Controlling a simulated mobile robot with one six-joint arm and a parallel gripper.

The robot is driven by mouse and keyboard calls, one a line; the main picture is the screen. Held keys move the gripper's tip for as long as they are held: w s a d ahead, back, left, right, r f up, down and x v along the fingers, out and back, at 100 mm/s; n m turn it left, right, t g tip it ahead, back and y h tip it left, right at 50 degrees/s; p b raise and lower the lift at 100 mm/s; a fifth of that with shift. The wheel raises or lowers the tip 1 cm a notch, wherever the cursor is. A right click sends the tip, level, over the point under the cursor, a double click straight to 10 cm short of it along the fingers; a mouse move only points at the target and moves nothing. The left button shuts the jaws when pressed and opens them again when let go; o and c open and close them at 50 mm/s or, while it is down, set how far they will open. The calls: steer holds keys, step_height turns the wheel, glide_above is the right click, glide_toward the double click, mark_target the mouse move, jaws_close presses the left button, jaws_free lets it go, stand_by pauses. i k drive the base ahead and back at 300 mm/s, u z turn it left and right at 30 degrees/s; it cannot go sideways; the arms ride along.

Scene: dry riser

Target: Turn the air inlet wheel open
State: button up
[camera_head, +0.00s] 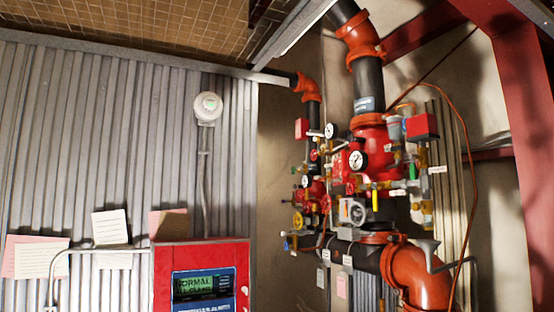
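A red and black riser valve assembly (372,150) stands right of centre, with gauges, small valves and thin pipes on it. Several small handwheels show on it: a red one (351,188), a yellow one (298,219) and a blue one (286,244). I cannot tell which of them is the air inlet wheel, or how far any is turned; the labels are too small to read. My gripper is not in view, and nothing is seen touching the valves.
A red alarm panel (160,275) reading "NORMAL" is at the bottom, left of the riser. Papers (110,228) hang on the corrugated wall (130,130). An orange cable (471,190) loops down right of the riser. A red steel column (522,120) stands at far right.

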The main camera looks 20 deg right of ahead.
mark_target(312, 154)
steer(key=z, duration=0.55)
steer(key=i, duration=1.7)
steer(key=z, duration=0.1)
